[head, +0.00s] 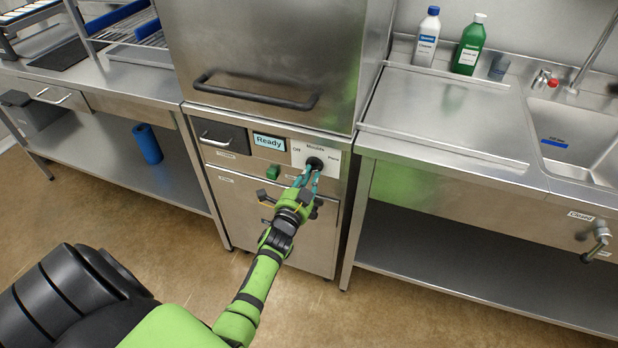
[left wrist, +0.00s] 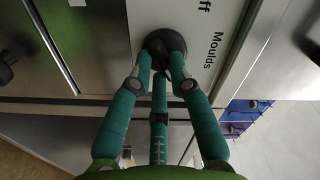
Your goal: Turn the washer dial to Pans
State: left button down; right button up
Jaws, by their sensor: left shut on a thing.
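The washer dial (head: 314,163) is a round black knob on a white plate (head: 300,149) on the washer's front panel. The plate reads "Off" at left, "Moulds" at top and "Pans" at right. My left gripper (head: 309,176) is in front of the dial, with its teal fingers shut on it. In the left wrist view the fingertips (left wrist: 163,70) meet the rim of the dark dial (left wrist: 164,40), with "Moulds" beside it. The dial's pointer is hidden or too small to read. My right gripper is not in view.
A display (head: 268,141) reads "Ready", above a green button (head: 273,172). The washer hood (head: 265,45) is down, its bar handle (head: 255,92) above the panel. A sink counter (head: 450,110) stands at right with two bottles. The floor in front is clear.

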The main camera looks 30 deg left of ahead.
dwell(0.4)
pick_arm(q)
jog(key=c, duration=1.1)
grip_release()
jog(key=shift+c, duration=0.2)
jog(key=shift+s, duration=0.1)
jog(key=v, duration=1.1)
jog(key=shift+s, duration=0.4)
